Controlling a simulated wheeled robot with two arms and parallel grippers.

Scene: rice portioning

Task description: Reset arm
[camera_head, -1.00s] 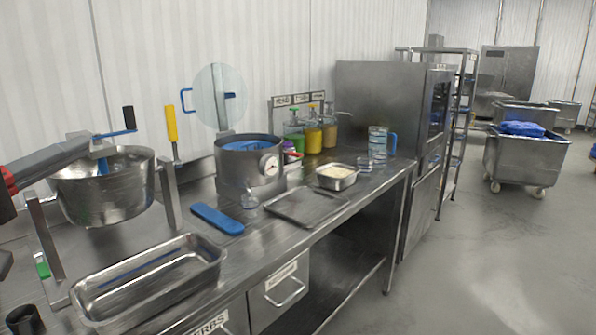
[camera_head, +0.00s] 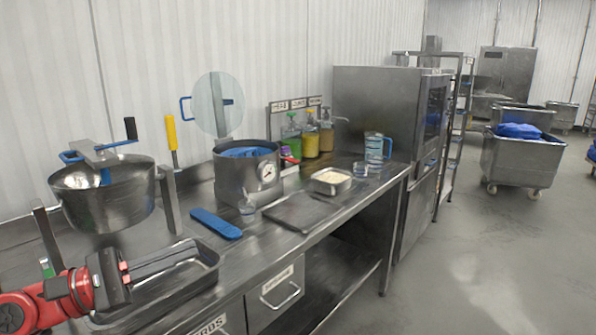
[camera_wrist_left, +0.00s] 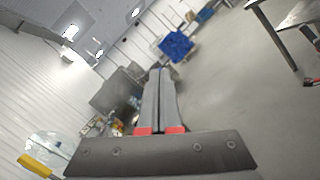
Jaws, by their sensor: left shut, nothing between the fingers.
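My left gripper (camera_head: 166,262) comes in from the lower left in the head view, over the long steel tray (camera_head: 205,272) at the front of the bench. Its fingers are together and empty. In the left wrist view the two grey fingers (camera_wrist_left: 160,72) lie side by side and point out over the room. The red and black wrist hides part of the tray. My right gripper is not in view.
Open floor (camera_head: 480,260) lies to the right.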

